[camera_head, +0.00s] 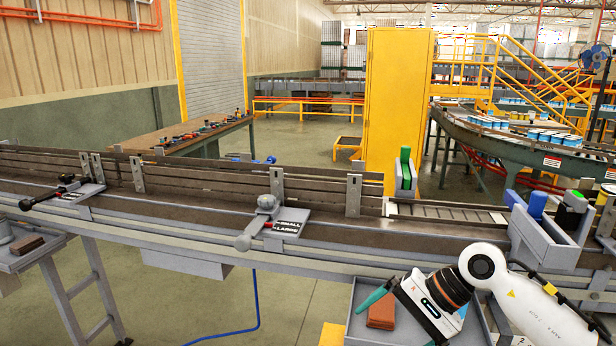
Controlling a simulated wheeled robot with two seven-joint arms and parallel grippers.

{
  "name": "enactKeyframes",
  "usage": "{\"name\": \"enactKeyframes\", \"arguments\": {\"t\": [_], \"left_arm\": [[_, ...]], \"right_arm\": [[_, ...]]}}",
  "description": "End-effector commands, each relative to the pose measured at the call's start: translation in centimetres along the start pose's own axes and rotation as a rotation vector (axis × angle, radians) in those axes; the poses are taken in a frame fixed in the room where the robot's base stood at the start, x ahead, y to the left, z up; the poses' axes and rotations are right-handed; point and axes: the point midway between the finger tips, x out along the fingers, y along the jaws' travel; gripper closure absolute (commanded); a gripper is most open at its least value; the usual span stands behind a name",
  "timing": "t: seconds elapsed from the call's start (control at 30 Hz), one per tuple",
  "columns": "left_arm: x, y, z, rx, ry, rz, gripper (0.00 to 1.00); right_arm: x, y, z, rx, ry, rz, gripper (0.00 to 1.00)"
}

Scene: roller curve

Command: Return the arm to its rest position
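My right arm (530,300) comes in from the lower right, white with a dark ringed wrist. Its gripper (398,328) hangs over a grey tray at the bottom of the view, pointing down and left. One teal finger shows at the left, and a bit of the other shows at the bottom edge, well apart, with nothing held between them. A brown block (381,312) lies in the tray (362,291), just below the left finger. My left gripper is out of view.
A long conveyor (180,215) with side rails crosses the view behind the gripper. A lever with a size label (290,222) sits on its front edge. A grey bracket (540,240) with blue parts stands close above my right arm. Another brown block (27,244) lies at far left.

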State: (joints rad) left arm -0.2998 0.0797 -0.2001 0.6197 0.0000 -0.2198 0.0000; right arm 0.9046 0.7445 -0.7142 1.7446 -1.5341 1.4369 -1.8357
Motion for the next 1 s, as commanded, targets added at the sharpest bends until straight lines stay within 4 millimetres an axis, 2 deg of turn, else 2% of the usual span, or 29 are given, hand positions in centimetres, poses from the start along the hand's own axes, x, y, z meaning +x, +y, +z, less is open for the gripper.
{"name": "enactKeyframes", "arguments": {"t": [0.03, 0.1, 0.17, 0.2, 0.27, 0.37, 0.47, 0.57, 0.63, 0.67, 0.73, 0.8, 0.9, 1.0], "left_arm": [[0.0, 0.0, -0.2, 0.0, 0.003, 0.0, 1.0], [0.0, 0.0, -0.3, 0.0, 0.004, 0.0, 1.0], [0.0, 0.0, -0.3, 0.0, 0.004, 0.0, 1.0], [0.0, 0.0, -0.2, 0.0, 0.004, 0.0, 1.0], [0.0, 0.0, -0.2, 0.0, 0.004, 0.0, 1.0], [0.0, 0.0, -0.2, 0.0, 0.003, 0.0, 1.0], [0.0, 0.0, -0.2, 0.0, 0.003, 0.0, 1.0], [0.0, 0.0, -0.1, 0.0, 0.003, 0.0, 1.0], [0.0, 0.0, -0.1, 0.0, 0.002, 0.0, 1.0], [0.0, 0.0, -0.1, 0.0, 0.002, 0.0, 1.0], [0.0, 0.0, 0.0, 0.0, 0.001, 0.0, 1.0], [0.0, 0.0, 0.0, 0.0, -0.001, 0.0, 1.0], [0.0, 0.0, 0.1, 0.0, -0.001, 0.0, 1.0], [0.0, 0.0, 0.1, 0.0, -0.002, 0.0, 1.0]], "right_arm": [[1.8, 1.4, -2.0, 0.066, 0.078, 0.108, 0.0], [3.2, 4.0, -4.8, 0.204, 0.208, 0.288, 0.0], [3.6, 6.3, -7.2, 0.363, 0.344, 0.454, 0.0], [3.3, 7.7, -8.4, 0.484, 0.442, 0.559, 0.0], [2.3, 9.3, -9.6, 0.681, 0.595, 0.709, 0.0], [-0.2, 10.7, -9.5, 1.043, 0.861, 0.929, 0.0], [-2.4, 9.7, -7.3, 1.439, 1.134, 1.12, 0.0], [-3.3, 6.3, -4.0, 1.855, 1.403, 1.29, 0.0], [-2.9, 2.6, -1.8, 2.152, 1.587, 1.404, 0.0], [-2.4, 0.7, -1.0, -2.236, -1.627, -1.425, 0.0], [-0.8, -4.3, 0.1, -2.012, -1.423, -1.23, 0.0], [1.3, -9.2, 0.1, -1.796, -1.234, -1.074, 0.0], [4.1, -15.2, -1.4, -1.532, -1.003, -0.919, 0.0], [6.2, -19.6, -3.6, -1.333, -0.833, -0.824, 0.0]]}}
